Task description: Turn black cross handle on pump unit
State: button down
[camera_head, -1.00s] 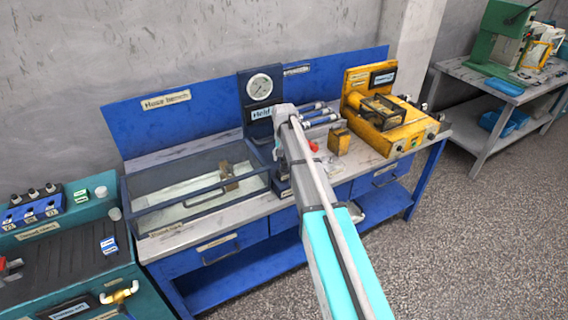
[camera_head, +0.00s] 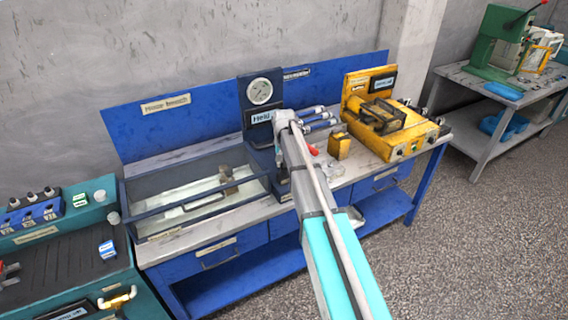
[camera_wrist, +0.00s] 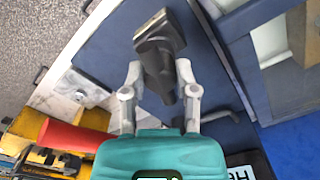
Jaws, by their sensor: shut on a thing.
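The pump unit is a dark blue block with a round white gauge (camera_head: 259,91) and a label beginning "Held", at the middle of the blue bench. In the wrist view, a black handle (camera_wrist: 160,48) stands out from a dark blue face. My gripper (camera_wrist: 158,70) has its two pale fingers on either side of this handle and is shut on it. The handle's far end shows beyond the fingertips; whether it has a full cross shape I cannot tell. In the head view my arm's end covers the handle and the fingertips.
A glass-sided tank (camera_head: 200,205) stands left of the pump unit. Blue-tipped cylinders (camera_head: 318,120), a red piece (camera_head: 313,150), a small yellow block (camera_head: 340,146) and a larger yellow unit (camera_head: 400,140) sit to the right. A teal console (camera_head: 70,250) stands at the far left.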

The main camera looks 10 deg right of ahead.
jog(key=shift+n, duration=1.9)
jog(key=shift+c, duration=1.9)
grip_release()
jog(key=shift+m, duration=0.4)
